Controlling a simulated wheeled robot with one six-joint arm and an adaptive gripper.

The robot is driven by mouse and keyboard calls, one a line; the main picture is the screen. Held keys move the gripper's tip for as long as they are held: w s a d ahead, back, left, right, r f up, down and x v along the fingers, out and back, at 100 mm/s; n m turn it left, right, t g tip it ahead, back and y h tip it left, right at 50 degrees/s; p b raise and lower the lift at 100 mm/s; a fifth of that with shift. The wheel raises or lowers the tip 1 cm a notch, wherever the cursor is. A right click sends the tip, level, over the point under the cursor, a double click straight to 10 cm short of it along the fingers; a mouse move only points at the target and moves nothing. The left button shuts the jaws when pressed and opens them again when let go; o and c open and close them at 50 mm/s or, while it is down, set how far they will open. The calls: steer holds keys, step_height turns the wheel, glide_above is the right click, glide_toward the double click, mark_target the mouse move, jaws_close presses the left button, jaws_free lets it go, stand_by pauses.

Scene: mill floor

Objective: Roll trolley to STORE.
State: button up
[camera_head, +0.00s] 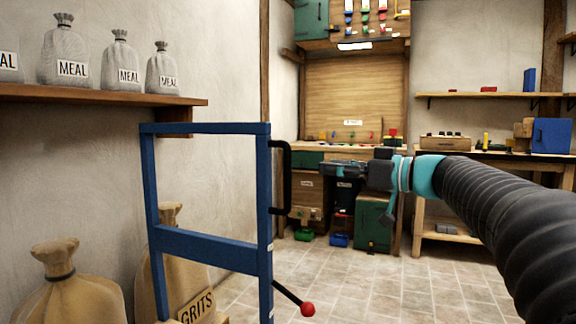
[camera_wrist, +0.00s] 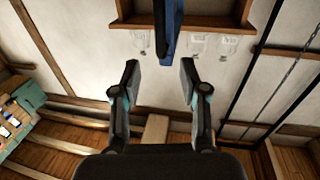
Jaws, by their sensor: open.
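The trolley is a blue upright frame (camera_head: 205,245) at left centre in the head view, with a black handle (camera_head: 288,178) on its right post. A black rod with a red knob (camera_head: 307,309) sticks out low on the right. In the wrist view a blue post of the trolley (camera_wrist: 172,22) shows beyond the fingertips, in line with the gap. My gripper (camera_head: 328,168) is right of the handle in the head view and looks apart from it. Its two fingers stand open and empty in the wrist view (camera_wrist: 160,78). The trolley's lower part is cut off; no STORE sign shows.
A shelf (camera_head: 100,95) with several MEAL sacks is on the left wall. Tan sacks (camera_head: 68,290), one marked GRITS, are below it, partly behind the trolley frame. A workbench (camera_head: 345,148) and a green cabinet (camera_head: 373,222) stand at the back. The tiled floor (camera_head: 375,290) right of the trolley looks clear.

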steer(key=p+x, duration=0.1)
steer(key=x, duration=1.1)
steer(key=shift+a, duration=0.1)
jaws_close()
